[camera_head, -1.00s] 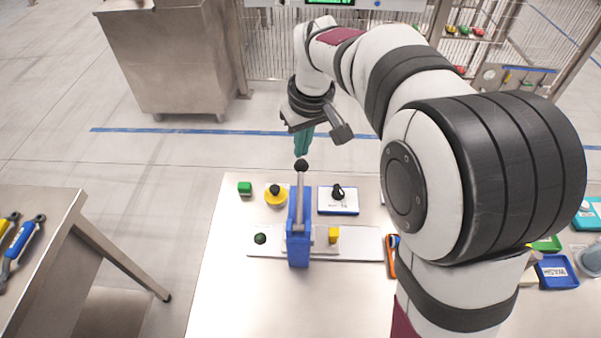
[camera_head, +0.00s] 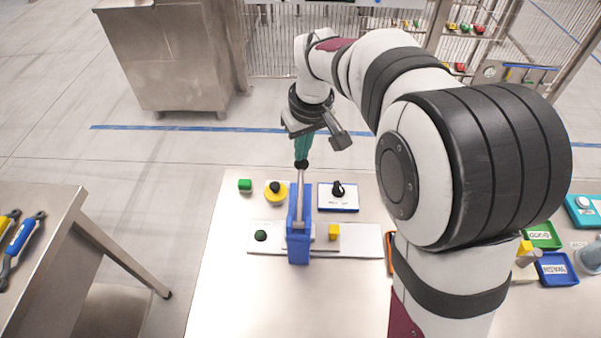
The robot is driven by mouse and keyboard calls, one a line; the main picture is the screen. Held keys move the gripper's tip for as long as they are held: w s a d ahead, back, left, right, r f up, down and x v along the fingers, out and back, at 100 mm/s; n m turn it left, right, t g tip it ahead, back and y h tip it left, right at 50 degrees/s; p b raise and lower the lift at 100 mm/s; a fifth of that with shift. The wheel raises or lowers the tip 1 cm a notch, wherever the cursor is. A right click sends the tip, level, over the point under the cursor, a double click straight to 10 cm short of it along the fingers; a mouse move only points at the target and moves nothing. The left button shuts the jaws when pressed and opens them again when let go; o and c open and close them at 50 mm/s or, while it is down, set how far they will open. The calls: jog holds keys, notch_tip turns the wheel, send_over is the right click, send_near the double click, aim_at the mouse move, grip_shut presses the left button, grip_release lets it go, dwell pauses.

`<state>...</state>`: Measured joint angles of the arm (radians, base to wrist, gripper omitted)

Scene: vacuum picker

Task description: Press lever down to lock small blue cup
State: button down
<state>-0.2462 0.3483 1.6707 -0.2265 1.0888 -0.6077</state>
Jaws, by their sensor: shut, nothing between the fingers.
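A blue upright lever stand (camera_head: 299,248) stands on a pale flat plate (camera_head: 361,241) on the table. Its grey metal lever (camera_head: 299,200) reaches from the blue body towards the back and ends in a black ball knob (camera_head: 301,165). My gripper (camera_head: 302,157) has teal fingers, shut and empty, pointing down with their tips at the knob. They look to be touching it or just above it; I cannot tell which. I cannot make out a small blue cup at the stand; the body may hide it.
A dark green knob (camera_head: 261,236) and yellow block (camera_head: 334,232) sit on the plate. The table front is clear.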

aim_at(303, 162)
jog(key=shift+s+d+x, duration=0.1)
jog(key=shift+s+x, duration=0.05)
jog(key=shift+x, duration=0.8)
jog(key=shift+s+d+x, duration=0.1)
jog(key=shift+s+x, duration=0.1)
jog(key=shift+x, duration=0.75)
jog(key=shift+s+d+x, duration=0.1)
jog(key=shift+s+x, duration=0.05)
jog(key=shift+x, duration=0.8)
jog(key=shift+f, duration=0.1)
jog(key=v, duration=0.3)
jog(key=w+v, duration=0.1)
jog(key=v, duration=0.2)
jog(key=a+v, duration=0.1)
jog(key=v, duration=0.2)
jog(key=shift+w+r, duration=0.3)
jog(key=shift+r, duration=0.3)
jog(key=s+d+f+m, duration=0.1)
jog(key=s+d+m, duration=0.2)
jog(key=s, duration=0.6)
jog(key=s+d+f+m+g, duration=0.1)
jog(key=s+m, duration=0.3)
jog(key=s, duration=0.6)
jog(key=s+d+f+m+g, duration=0.1)
jog(key=s+d+m, duration=0.3)
jog(key=s, duration=0.6)
jog(key=shift+s+d+f+m+y, duration=0.25)
jog(key=shift+d+f+m+y, duration=0.05)
jog(key=shift+f, duration=0.25)
